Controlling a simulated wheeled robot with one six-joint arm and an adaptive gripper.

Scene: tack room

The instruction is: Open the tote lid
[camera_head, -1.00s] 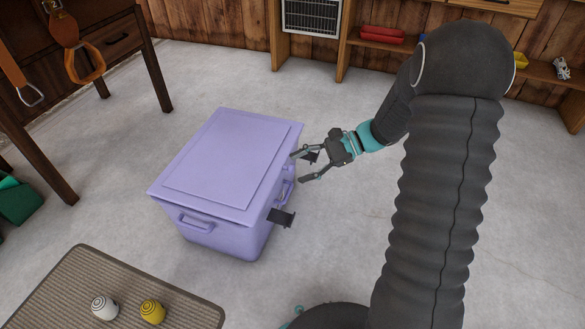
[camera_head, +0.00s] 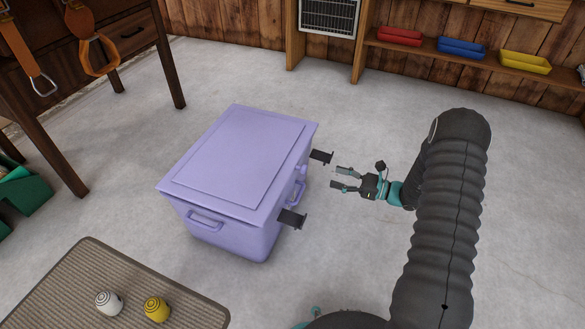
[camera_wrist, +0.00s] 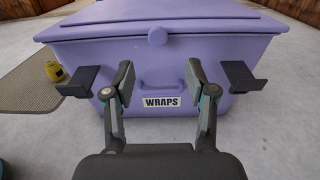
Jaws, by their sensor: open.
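The purple tote (camera_head: 228,232) stands on the concrete floor, and its lid (camera_head: 240,155) lies flat and closed on top. In the wrist view the tote's front (camera_wrist: 220,60) shows a round knob (camera_wrist: 157,37) at the lid's edge, a handle and a "WRAPS" label (camera_wrist: 160,102). Two dark brackets stick out from this side, a left one (camera_wrist: 82,82) and a right one (camera_wrist: 243,78). My gripper (camera_head: 340,178) is open and empty, to the right of the tote and apart from it. In the wrist view its fingers (camera_wrist: 160,78) point at the tote's front, below the knob.
A ribbed mat (camera_head: 60,290) with a white roll (camera_head: 109,303) and a yellow roll (camera_head: 157,309) lies in front of the tote. A dark wooden table stands at left. A shelf with red (camera_head: 399,36), blue (camera_head: 462,48) and yellow (camera_head: 525,62) trays is at the back.

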